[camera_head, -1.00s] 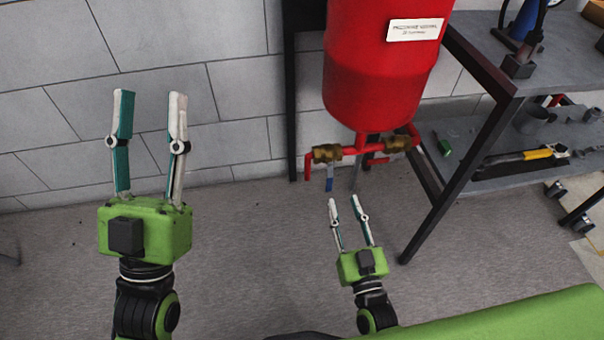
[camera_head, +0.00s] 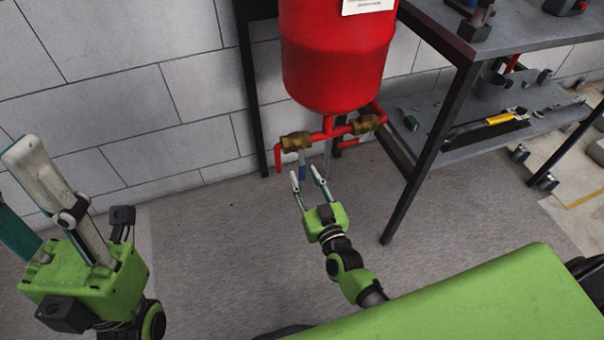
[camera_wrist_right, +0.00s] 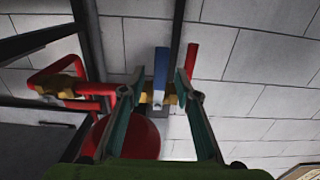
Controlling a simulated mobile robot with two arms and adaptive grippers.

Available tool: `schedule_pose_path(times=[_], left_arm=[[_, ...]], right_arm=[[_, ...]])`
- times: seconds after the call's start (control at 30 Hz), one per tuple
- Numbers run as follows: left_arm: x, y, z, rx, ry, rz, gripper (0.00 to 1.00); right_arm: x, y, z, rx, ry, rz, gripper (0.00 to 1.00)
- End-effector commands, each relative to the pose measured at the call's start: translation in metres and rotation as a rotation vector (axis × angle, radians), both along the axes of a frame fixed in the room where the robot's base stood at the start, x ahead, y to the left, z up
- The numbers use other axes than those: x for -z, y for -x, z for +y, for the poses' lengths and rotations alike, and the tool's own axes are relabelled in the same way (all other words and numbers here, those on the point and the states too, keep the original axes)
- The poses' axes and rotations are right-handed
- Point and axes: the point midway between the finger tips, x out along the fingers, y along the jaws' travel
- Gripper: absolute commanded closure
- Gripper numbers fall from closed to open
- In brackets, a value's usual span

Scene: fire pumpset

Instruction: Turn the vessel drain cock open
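The red vessel (camera_head: 335,60) has red pipes below it with two brass valves. The left brass valve (camera_head: 297,142) carries a blue lever (camera_head: 301,167) hanging down. The right brass valve (camera_head: 365,123) is near the shelf. My right gripper (camera_head: 305,176) is open, with its fingertips up near the blue lever. In the right wrist view the blue lever (camera_wrist_right: 161,68) appears between the open fingers (camera_wrist_right: 156,86), with gaps on both sides; whether it lies fully between them in depth I cannot tell. My left gripper (camera_head: 12,180) is open and empty at the left edge, partly cut off.
A dark metal shelf (camera_head: 520,50) stands to the right, its front leg (camera_head: 432,150) close to my right gripper. A yellow-handled tool (camera_head: 500,119) lies on its lower level. A grey block wall (camera_head: 120,95) is behind. The floor (camera_head: 220,240) between my arms is clear.

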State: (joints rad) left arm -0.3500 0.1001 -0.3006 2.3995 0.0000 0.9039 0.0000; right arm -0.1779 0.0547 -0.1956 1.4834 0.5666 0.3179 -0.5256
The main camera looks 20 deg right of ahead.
Motion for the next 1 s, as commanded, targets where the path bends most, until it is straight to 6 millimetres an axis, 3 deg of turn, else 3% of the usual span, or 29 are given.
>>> schedule_pose_path(times=[0.2, 0.53, 0.57, 0.67, 1.0], left_arm=[[0.009, 0.000, 0.000, 0.000, 0.000, 0.001, 0.60], [0.009, -0.001, 0.000, 0.000, -0.001, 0.003, 0.60], [0.009, -0.001, 0.000, 0.000, -0.001, 0.003, 0.60], [0.009, -0.001, 0.000, 0.000, -0.001, 0.003, 0.60], [0.008, -0.001, 0.000, 0.000, -0.001, 0.004, 0.60]], right_arm=[[0.001, -0.023, 0.001, 0.000, -0.001, 0.001, 0.70], [0.001, -0.027, 0.001, 0.000, 0.000, 0.002, 0.70], [0.001, -0.027, 0.001, 0.000, 0.000, 0.002, 0.73], [0.001, -0.026, 0.001, 0.000, 0.000, 0.002, 0.99], [0.000, -0.026, 0.002, 0.000, -0.015, 0.003, 1.00]])
